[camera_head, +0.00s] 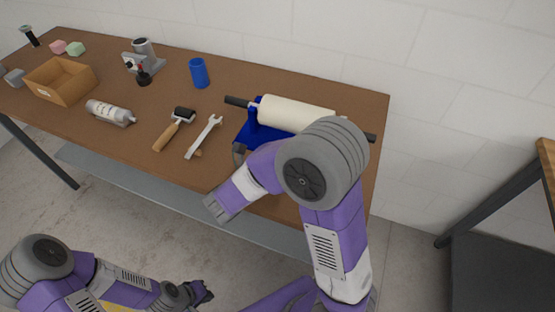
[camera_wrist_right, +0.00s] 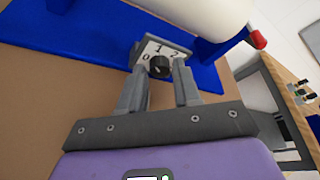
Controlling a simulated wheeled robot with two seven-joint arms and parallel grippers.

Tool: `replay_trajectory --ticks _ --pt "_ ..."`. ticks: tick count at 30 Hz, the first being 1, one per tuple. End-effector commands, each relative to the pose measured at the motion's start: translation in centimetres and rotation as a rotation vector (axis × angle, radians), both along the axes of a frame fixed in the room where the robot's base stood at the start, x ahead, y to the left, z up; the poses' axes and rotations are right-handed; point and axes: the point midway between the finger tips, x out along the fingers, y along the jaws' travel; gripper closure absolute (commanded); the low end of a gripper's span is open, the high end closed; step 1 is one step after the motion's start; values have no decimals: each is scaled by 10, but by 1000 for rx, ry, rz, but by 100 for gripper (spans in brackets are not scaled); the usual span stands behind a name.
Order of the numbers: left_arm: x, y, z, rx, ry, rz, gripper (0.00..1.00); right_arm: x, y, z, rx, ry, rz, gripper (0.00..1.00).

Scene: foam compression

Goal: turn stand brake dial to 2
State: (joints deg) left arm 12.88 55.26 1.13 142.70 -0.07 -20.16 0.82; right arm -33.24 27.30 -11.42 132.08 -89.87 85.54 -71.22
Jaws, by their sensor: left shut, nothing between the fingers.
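The stand brake dial (camera_wrist_right: 160,67) is a small black knob on a light plate marked 0, 1 and 2, at the front of the blue stand (camera_wrist_right: 90,37). Its pointer is too small to read. My right gripper (camera_wrist_right: 159,88) is open, with its two grey fingers apart on either side of the dial's front; I cannot tell if they touch it. In the head view the blue stand (camera_head: 257,131) holds a cream roll (camera_head: 297,114) on a dark bar, and my right arm hides the dial. My left gripper (camera_head: 203,291) is shut and empty, low in front of the table.
On the table (camera_head: 215,152) are a wrench (camera_head: 204,137), a hand roller (camera_head: 175,129), a bottle (camera_head: 110,113), a blue cup (camera_head: 199,73), a grey device (camera_head: 143,58) and an open box (camera_head: 60,81). Another table stands at the right.

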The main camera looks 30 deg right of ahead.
Motion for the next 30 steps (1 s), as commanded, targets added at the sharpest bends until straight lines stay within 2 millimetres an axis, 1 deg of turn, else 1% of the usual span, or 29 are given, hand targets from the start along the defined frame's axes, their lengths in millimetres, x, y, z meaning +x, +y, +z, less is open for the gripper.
replay_trajectory --ticks 1,3,6,17,25,30 --pt "0 0 0 0 0 0 100 0 0 0 0 0 0 76" --pt "0 0 0 0 0 0 100 0 0 0 0 0 0 87" --pt "0 0 0 0 0 0 100 0 0 0 0 0 0 100" --pt "0 0 1 0 0 0 100 -1 0 0 34 -37 0 100" --pt "0 0 0 0 0 0 100 -2 -2 1 150 -172 -2 100" --pt "0 0 -5 0 0 0 100 -4 -3 1 253 -294 -1 100"
